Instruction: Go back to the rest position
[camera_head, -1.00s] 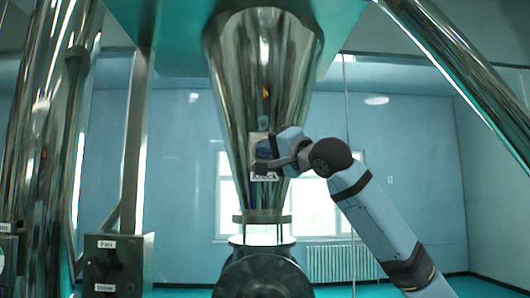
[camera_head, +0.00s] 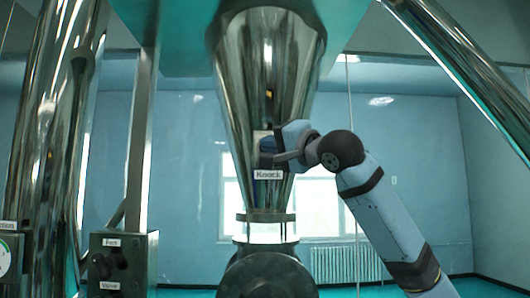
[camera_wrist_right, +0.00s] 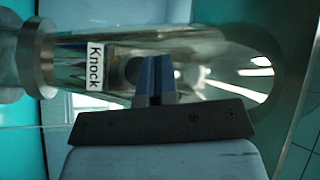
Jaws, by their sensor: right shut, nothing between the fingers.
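My right arm reaches up from the lower right in the head view. My right gripper (camera_head: 270,152) is shut and empty, in front of the steel funnel (camera_head: 266,60), just above its "Knock" label (camera_head: 267,175). In the right wrist view the closed blue fingertips (camera_wrist_right: 155,72) point at the funnel, beside the label (camera_wrist_right: 95,67) and over a round dark spot (camera_wrist_right: 133,70) on it. I cannot tell whether the fingertips touch the funnel. My left gripper is not in view.
A control box (camera_head: 120,262) labelled "Fan" and "Valve" stands at lower left. Large steel pipes (camera_head: 50,140) rise at left, and another slants down at upper right (camera_head: 460,70). A dark round housing (camera_head: 266,275) sits below the funnel. The space right of my arm looks open.

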